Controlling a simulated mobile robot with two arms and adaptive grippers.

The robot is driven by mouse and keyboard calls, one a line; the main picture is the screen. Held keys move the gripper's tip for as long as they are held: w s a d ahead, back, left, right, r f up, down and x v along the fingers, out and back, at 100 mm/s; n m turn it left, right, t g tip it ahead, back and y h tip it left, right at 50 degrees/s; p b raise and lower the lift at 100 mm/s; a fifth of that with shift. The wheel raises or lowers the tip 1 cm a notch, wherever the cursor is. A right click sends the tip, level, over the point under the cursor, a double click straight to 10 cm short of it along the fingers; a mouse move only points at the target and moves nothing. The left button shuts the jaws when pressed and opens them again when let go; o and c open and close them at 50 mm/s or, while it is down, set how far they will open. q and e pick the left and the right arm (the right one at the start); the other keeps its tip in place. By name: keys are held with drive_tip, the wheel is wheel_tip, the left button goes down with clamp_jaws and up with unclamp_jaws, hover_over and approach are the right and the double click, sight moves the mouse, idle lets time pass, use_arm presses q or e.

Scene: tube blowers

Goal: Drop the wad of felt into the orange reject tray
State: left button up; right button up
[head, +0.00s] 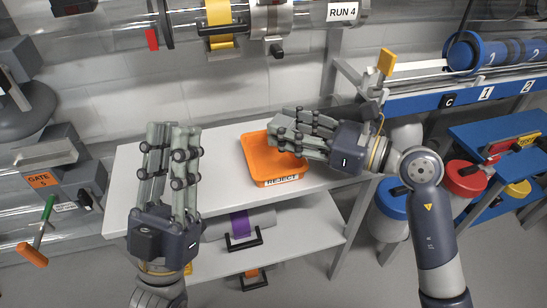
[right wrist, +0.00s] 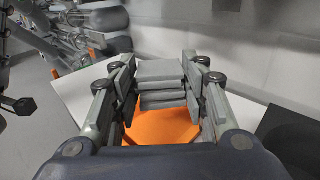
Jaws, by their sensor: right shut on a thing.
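The wad of felt (right wrist: 160,80) is a grey, layered block. My right gripper (right wrist: 158,98) is shut on it, with a finger on each side. In the head view the right gripper (head: 285,130) reaches in from the right, over the back of the orange reject tray (head: 272,172); its fingers largely hide the felt there. The tray sits on the white table, its REJECT label facing front; its orange floor (right wrist: 165,128) shows below the felt in the right wrist view. My left gripper (head: 168,132) points up, empty, left of the tray, with a gap between its fingers.
The white table top (head: 222,160) is clear around the tray. A lower shelf (head: 215,262) holds a grey tube with a purple band. A blue rack (head: 440,102) and lidded canisters (head: 465,178) stand at the right.

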drive_tip(key=o, duration=0.9)
drive_tip(key=shift+o, duration=0.2)
drive_tip(key=shift+d, duration=0.1)
drive_tip(key=v, duration=1.2)
